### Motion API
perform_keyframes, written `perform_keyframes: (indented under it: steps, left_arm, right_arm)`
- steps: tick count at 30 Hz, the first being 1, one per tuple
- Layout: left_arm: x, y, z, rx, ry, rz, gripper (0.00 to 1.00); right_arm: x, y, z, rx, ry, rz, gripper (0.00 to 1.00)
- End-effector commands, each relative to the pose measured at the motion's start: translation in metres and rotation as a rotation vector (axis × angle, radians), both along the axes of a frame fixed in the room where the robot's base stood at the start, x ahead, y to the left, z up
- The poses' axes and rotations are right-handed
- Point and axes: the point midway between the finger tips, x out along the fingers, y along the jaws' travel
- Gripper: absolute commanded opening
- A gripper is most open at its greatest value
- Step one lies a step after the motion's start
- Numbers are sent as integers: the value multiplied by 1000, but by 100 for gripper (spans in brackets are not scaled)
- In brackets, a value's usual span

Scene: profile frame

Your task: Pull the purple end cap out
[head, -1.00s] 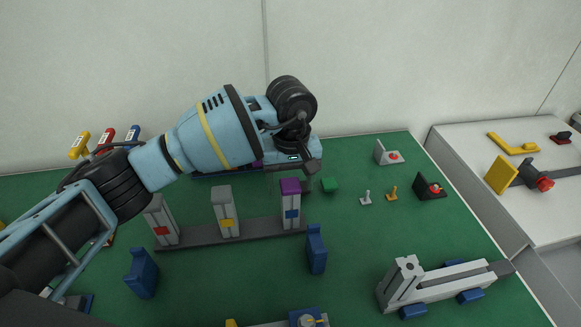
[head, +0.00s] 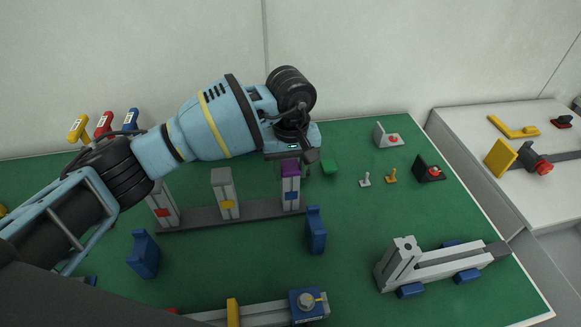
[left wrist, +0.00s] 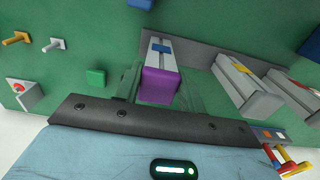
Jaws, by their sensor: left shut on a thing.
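The purple end cap (head: 290,169) sits on top of the right-hand grey upright profile (head: 291,198), which carries a blue label. No gap shows between cap and profile. My left gripper (head: 292,159) is right at the cap from above and behind, shut on it. In the left wrist view the purple cap (left wrist: 159,84) lies between the fingers, at the near end of its profile (left wrist: 161,53). The finger contact is only partly visible. My right gripper is not in view.
Two more uprights, with yellow (head: 227,204) and red (head: 162,212) labels, stand left on the same dark base. A green block (head: 329,167) lies close to the right of the gripper. A blue block (head: 316,231) stands in front.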

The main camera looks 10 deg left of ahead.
Motion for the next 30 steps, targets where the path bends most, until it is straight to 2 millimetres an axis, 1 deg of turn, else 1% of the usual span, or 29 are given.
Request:
perform_keyframes:
  steps: [24,30]
  left_arm:
    - [0,0,20,1,-2,1,18]
    - [0,0,20,0,0,1,18]
  right_arm:
    - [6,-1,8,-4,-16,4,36]
    - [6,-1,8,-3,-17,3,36]
